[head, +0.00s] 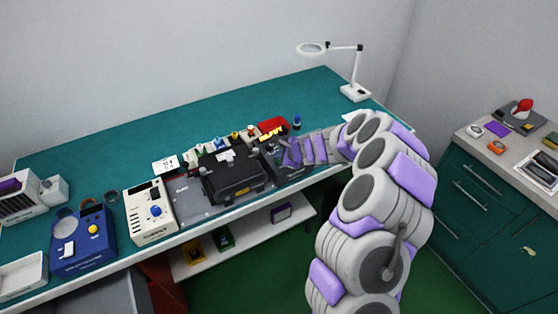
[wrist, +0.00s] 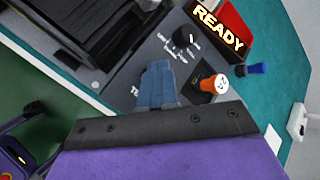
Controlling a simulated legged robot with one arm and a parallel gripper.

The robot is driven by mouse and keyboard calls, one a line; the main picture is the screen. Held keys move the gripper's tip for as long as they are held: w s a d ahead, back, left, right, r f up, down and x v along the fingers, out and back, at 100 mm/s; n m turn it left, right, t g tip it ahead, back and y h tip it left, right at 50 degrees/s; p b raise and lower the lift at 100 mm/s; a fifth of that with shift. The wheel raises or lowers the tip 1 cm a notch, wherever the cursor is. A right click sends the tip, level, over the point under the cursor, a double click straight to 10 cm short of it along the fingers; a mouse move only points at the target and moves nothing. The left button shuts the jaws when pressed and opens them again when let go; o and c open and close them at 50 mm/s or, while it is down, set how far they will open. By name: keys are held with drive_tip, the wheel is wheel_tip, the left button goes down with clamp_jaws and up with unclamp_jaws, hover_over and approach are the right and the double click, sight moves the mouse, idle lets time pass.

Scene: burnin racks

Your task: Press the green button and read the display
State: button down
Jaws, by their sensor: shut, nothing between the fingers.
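The display (wrist: 219,30) is lit and reads "READY" in yellow on black in the wrist view. It also shows as a small yellow strip in the head view (head: 271,133). It stands at the back of a dark grey panel (wrist: 136,72) with a black knob (wrist: 182,38) and white lettering. I see no green button; my fingers cover part of the panel. My gripper (wrist: 158,70) is shut and empty, its fingertips over the panel below the knob. I cannot tell whether they touch it.
An orange-topped white part (wrist: 214,84) stands close right of my fingers, with a blue-capped item (wrist: 250,69) beyond. A black case (head: 233,176) sits left of the panel. A white lamp (head: 355,92) stands at the back right. The teal bench behind is mostly clear.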

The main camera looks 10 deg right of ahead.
drive_tip(key=shift+f, duration=0.15)
idle(0.5)
drive_tip(key=shift+r+p, duration=0.75)
drive_tip(key=shift+r, duration=0.1)
wheel_tip(320, 180, up, 5)
drive_tip(key=p, duration=0.4)
idle(0.6)
